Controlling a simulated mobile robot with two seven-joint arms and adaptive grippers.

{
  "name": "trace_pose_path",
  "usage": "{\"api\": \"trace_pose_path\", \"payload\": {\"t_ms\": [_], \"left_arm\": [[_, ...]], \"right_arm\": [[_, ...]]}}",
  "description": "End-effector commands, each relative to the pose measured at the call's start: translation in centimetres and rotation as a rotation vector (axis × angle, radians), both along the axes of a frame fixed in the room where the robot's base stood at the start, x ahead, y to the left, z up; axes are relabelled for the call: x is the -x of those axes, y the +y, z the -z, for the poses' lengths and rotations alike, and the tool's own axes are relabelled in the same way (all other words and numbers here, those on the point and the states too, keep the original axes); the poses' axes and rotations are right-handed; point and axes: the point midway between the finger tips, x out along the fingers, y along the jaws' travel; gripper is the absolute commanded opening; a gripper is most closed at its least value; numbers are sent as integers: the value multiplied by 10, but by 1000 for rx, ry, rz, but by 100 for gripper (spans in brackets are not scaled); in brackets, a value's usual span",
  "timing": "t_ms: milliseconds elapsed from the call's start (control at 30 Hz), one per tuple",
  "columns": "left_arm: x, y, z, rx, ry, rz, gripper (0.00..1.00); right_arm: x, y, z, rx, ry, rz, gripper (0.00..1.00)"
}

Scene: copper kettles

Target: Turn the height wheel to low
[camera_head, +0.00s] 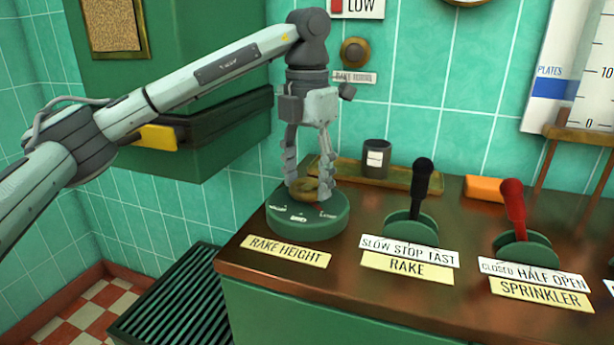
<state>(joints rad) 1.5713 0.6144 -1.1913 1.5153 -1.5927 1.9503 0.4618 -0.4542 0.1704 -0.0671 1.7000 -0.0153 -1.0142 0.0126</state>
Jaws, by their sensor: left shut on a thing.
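The height wheel is a brass-coloured knob (307,188) on a round green base (308,222) at the left end of the copper-brown counter. A yellow label reading RAKE HEIGHT (287,251) is in front of it. My left gripper (308,187) points straight down over the base, its two fingers shut on the knob from both sides. The fingers hide parts of the knob, and the lettering on the base is too small to read surely. A sign reading LOW (358,8) is on the wall above, cut off by the top edge. My right gripper is not in view.
Right of the wheel stand a black-handled RAKE lever (421,190) and a red-handled SPRINKLER lever (514,208). A dark cup (376,158) is on a tray behind. A green cabinet hangs on the wall at upper left. A slatted green grate (170,305) is below the counter's left edge.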

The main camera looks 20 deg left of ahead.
Motion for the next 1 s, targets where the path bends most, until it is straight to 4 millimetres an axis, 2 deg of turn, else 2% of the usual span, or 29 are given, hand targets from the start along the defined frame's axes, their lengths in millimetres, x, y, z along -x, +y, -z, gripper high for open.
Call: {"api": "trace_pose_path", "payload": {"t_ms": [100,133,300,667,767,1000], "left_arm": [[-1,0,-1,1,-3,-4,27],[-1,0,-1,1,-3,-4,58],[0,0,-1,1,-2,-3,77],[0,0,-6,1,-2,-1,77],[-1,0,-18,1,-3,-1,77],[-1,0,-71,-1,-7,-4,77]], "right_arm": [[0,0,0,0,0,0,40],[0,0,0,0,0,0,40],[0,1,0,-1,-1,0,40],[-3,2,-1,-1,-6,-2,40],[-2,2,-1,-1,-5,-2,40],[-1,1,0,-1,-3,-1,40]]}}
